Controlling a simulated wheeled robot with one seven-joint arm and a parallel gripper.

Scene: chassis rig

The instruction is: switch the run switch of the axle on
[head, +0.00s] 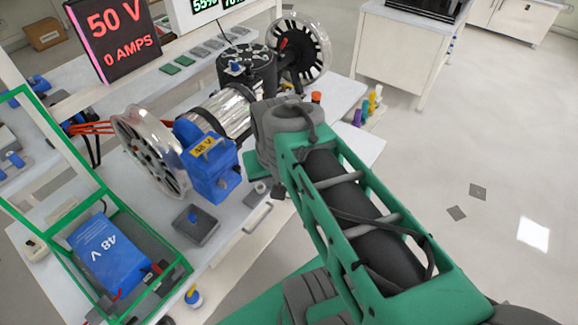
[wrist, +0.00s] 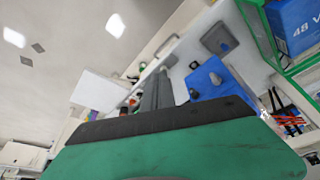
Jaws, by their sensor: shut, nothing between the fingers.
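The axle's silver shaft (head: 222,112) lies on the white bench between two wheels, the nearer one (head: 150,150) spoked and silver. A blue 48 V motor unit (head: 208,165) sits at its near end and shows in the wrist view (wrist: 214,80). A flat grey box with a small blue lever (head: 196,224) lies in front of it; it looks like a switch and also shows in the wrist view (wrist: 219,40). I cannot tell its on or off position. My gripper (wrist: 157,88) is shut and empty, beside the blue unit in the wrist view. My arm mostly hides its fingers in the head view.
A green-framed case (head: 185,268) holds a blue 48 V battery (head: 100,252) at lower left. A display (head: 115,35) reads 50 V, 0 AMPS. Coloured bottles (head: 367,108) stand beyond the arm. The floor at right is open.

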